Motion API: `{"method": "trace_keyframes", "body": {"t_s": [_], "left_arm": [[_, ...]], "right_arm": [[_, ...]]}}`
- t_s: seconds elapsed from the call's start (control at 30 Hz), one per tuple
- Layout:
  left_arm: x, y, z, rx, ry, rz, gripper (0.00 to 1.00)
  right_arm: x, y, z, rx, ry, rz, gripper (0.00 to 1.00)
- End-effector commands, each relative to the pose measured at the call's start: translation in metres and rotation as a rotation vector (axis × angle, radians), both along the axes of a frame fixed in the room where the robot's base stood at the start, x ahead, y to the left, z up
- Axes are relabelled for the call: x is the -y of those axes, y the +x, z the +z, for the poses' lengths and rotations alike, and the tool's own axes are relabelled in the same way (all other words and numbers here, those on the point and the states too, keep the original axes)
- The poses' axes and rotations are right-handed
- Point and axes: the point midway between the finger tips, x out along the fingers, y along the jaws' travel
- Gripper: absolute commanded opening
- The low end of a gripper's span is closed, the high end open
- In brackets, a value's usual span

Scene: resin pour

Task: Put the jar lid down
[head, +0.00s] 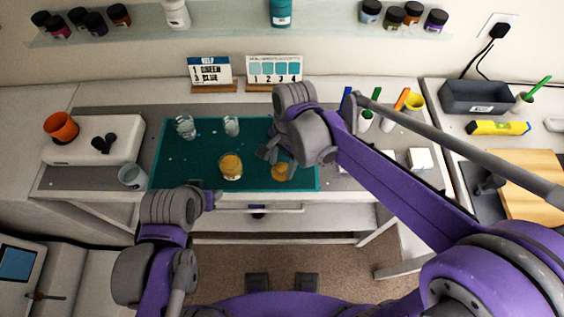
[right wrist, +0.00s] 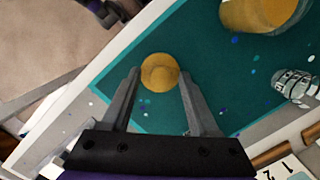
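The jar lid (head: 281,172), round and golden with a raised middle, appears to lie on the teal mat (head: 200,150) near its front edge. In the right wrist view the lid (right wrist: 160,73) shows between my right fingertips. A glass jar (head: 231,167) with golden content stands left of the lid. My left gripper (head: 209,198) is at the table's front edge, its fingers unclear.
Two clear cups (head: 185,127) (head: 231,126) stand at the back of the mat, and another (head: 131,176) stands left of it. An orange cup (head: 61,127) is at the far left. Two cards (head: 209,71) (head: 274,70) stand behind. The mat's front middle has free room.

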Motion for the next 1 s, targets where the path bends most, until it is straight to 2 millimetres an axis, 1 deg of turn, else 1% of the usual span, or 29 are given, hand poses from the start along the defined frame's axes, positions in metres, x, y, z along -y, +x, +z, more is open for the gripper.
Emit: {"method": "trace_keyframes", "body": {"t_s": [0.13, 0.27, 0.37, 0.6, 0.7, 0.83, 1.0], "left_arm": [[0.000, 0.001, 0.001, 0.001, 0.000, 0.000, 0.50], [0.000, 0.002, 0.005, 0.003, 0.000, 0.000, 0.50], [0.000, 0.003, 0.007, 0.005, 0.000, 0.000, 0.50], [0.000, 0.005, 0.012, 0.009, 0.000, 0.000, 0.50], [0.000, 0.005, 0.014, 0.010, 0.000, 0.000, 0.50], [0.000, 0.006, 0.015, 0.011, 0.000, 0.000, 0.50], [0.000, 0.006, 0.015, 0.011, 0.000, 0.000, 0.50]], "right_arm": [[0.000, 0.000, 0.001, 0.000, 0.000, 0.000, 0.61], [0.001, 0.001, 0.012, 0.001, -0.001, 0.000, 0.61], [0.003, 0.003, 0.030, 0.001, 0.000, -0.001, 0.61], [0.008, 0.009, 0.082, 0.001, -0.001, -0.001, 0.61], [0.010, 0.010, 0.099, 0.000, 0.000, 0.000, 0.61], [0.012, 0.012, 0.115, 0.000, 0.000, 0.000, 0.61], [0.013, 0.013, 0.122, 0.000, 0.000, 0.000, 0.61]]}}
